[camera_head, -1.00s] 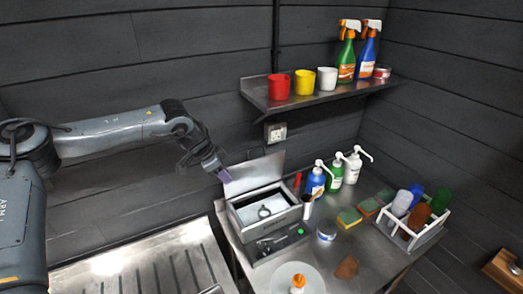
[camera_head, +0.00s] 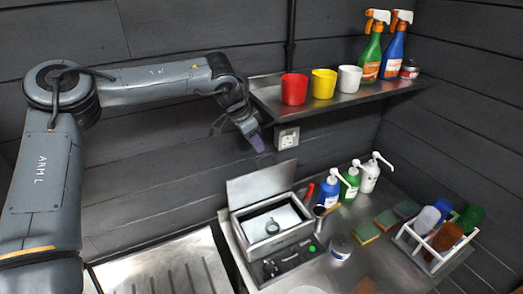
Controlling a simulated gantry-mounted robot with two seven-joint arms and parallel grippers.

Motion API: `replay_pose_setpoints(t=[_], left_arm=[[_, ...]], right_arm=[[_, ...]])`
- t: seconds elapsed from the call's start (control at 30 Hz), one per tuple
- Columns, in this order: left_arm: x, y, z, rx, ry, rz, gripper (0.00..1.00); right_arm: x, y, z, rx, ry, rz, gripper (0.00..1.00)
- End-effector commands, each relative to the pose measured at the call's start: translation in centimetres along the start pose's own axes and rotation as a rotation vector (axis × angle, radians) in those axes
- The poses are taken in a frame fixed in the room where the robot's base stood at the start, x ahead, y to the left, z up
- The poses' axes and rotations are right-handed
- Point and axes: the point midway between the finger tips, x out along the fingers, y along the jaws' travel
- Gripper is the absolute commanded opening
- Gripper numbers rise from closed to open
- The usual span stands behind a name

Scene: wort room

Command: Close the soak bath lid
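The soak bath (camera_head: 273,240) is a grey metal box on the steel counter, with dark controls and a green button on its front. Its lid (camera_head: 262,184) stands raised at the back, so the bath is open.
A wall shelf (camera_head: 345,97) with red, yellow and white cups and spray bottles is right of my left gripper. Pump bottles (camera_head: 350,184) stand right of the bath. A white crate (camera_head: 432,249) and sponges sit farther right. A ribbed drainer (camera_head: 170,268) is at left.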

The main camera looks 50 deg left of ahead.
Motion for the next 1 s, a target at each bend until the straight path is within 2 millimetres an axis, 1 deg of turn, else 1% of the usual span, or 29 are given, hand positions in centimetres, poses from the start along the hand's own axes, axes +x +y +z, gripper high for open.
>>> replay_pose_setpoints(t=[0.03, 0.1, 0.2, 0.33, 0.5, 0.8, 0.87, 1.0], left_arm=[[0.9, 0.0, 0.1, 0.000, -0.005, 0.003, 0.37], [2.0, 0.0, 0.1, 0.000, -0.004, 0.001, 0.37], [3.3, 0.0, 0.1, 0.000, -0.003, 0.001, 0.37], [4.6, 0.0, 0.0, 0.000, -0.002, 0.000, 0.37], [5.4, 0.0, 0.0, 0.000, 0.000, 0.000, 0.37], [5.6, 0.0, 0.0, 0.000, 0.000, 0.000, 0.37], [5.6, 0.0, 0.0, 0.000, 0.000, 0.000, 0.29], [5.6, 0.0, 0.0, 0.001, 0.000, 0.000, 0.08]], right_arm=[[-0.3, 0.0, -0.1, 0.000, 0.000, 0.000, 0.43], [-0.6, 0.0, -0.2, 0.000, 0.000, 0.000, 0.43], [-0.8, 0.0, -0.3, 0.000, 0.001, 0.000, 0.43], [-1.0, 0.0, -0.4, 0.003, 0.003, -0.002, 0.43], [-1.1, -0.1, -0.6, 0.006, 0.005, -0.006, 0.43], [-1.1, -0.3, -0.6, 0.010, 0.006, -0.009, 0.43], [-1.1, -0.3, -0.6, 0.010, 0.006, -0.009, 0.43], [-1.1, -0.3, -0.6, 0.010, 0.006, -0.009, 0.43]])
